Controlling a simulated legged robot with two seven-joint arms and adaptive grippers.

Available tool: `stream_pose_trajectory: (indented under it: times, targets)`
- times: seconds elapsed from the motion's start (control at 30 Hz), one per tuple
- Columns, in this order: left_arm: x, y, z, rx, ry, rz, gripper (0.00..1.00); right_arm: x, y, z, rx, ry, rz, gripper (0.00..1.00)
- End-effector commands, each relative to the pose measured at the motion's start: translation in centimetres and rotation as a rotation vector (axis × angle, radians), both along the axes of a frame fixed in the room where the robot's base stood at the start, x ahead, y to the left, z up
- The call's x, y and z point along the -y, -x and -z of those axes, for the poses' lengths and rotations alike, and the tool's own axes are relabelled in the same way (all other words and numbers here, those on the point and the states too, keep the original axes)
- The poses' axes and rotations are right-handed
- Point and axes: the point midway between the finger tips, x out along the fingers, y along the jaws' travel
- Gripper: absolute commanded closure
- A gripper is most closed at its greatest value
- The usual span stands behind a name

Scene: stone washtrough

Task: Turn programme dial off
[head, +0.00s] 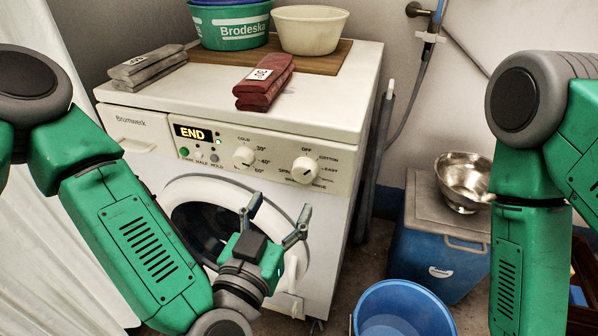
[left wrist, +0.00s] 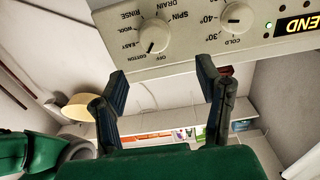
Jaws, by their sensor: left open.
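The programme dial (head: 306,169) is a round cream knob at the right of the washing machine's control panel, with OFF printed above it. In the left wrist view the dial (left wrist: 154,36) appears upside down, beyond the fingertips. My left gripper (head: 281,204) is open and empty, in front of the machine and lower than the dial, apart from it. Its two fingers also show in the left wrist view (left wrist: 160,75). My right arm stands at the right; its gripper is out of view.
The temperature dial (head: 244,157) is left of the programme dial, near the lit END display (head: 193,133). The round door (head: 205,222) is below. A blue bucket (head: 402,310) stands on the floor; a steel bowl (head: 464,181) sits on a blue box (head: 436,262).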

Motion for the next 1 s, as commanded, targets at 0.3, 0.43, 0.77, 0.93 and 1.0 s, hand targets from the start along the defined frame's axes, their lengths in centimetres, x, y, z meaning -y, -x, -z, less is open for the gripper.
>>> stream_pose_trajectory:
  times: [0.3, 0.43, 0.77, 0.93, 1.0]
  targets:
    - [1.9, -6.3, 0.5, -0.002, 0.001, -0.004, 0.41, 0.1, 0.1, 2.3, -0.003, 0.001, 0.002, 1.00]
    - [2.2, -7.9, 0.5, -0.004, 0.003, -0.003, 0.41, 0.1, 0.1, 2.7, -0.003, 0.001, 0.002, 1.00]
    - [2.8, -8.9, 0.3, -0.004, -0.001, 0.000, 0.41, 0.1, 0.1, 2.9, -0.002, 0.001, 0.002, 1.00]
    - [2.9, -8.9, 0.3, -0.005, -0.002, 0.000, 0.58, 0.1, 0.1, 2.9, -0.002, 0.001, 0.002, 1.00]
    - [2.8, -8.8, 0.3, -0.005, -0.002, 0.001, 0.83, 0.1, 0.1, 2.9, -0.002, 0.001, 0.002, 1.00]
